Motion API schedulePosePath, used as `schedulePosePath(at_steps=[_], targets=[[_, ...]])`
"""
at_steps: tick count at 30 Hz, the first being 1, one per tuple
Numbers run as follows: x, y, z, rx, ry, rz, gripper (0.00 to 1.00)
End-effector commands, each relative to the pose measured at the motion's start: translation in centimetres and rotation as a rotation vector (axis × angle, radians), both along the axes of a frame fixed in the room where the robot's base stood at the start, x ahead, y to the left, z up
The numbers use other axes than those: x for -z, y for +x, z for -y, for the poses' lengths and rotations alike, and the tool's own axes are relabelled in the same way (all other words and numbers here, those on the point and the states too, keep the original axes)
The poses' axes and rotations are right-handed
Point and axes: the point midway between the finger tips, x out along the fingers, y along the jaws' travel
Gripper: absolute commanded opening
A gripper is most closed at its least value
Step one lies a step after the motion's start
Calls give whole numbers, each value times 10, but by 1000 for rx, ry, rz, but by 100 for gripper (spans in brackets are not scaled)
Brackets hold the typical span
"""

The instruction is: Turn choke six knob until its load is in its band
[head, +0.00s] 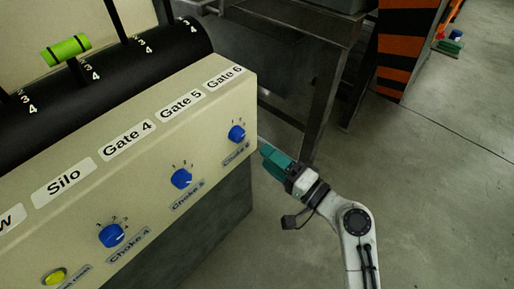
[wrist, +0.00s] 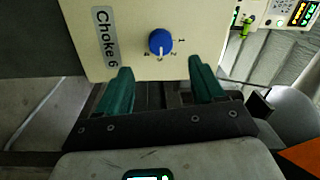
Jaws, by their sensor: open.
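The choke six knob (head: 237,133) is a round blue knob with a white pointer, on the cream panel's right end under the Gate 6 label. In the wrist view the same knob (wrist: 160,42) shows beside its "Choke 6" plate (wrist: 105,37), with small scale numbers around it. The white pointer mark points down in that view. My gripper (wrist: 160,66) is open, its two green fingers spread left and right of the knob's line, with nothing between them. In the head view my gripper (head: 266,156) is just right of the panel, apart from the knob.
Blue choke 5 (head: 181,178) and choke 4 (head: 111,235) knobs sit along the panel. A yellow-green button (head: 54,277) is lower left. A green-handled lever (head: 66,50) stands above. A lit display (wrist: 304,12) is too small to read. A dark metal stand (head: 318,100) is behind my gripper.

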Motion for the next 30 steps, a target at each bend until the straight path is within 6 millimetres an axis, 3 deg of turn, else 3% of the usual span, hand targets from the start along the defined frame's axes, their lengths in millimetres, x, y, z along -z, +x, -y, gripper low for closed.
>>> schedulePosePath(at_steps=[7,25,28,30], targets=[[2,-13,18,2,0,1,68],[2,-14,19,0,-1,1,68],[14,-23,24,-7,-69,-2,68],[33,-36,31,-21,-178,-11,68]])
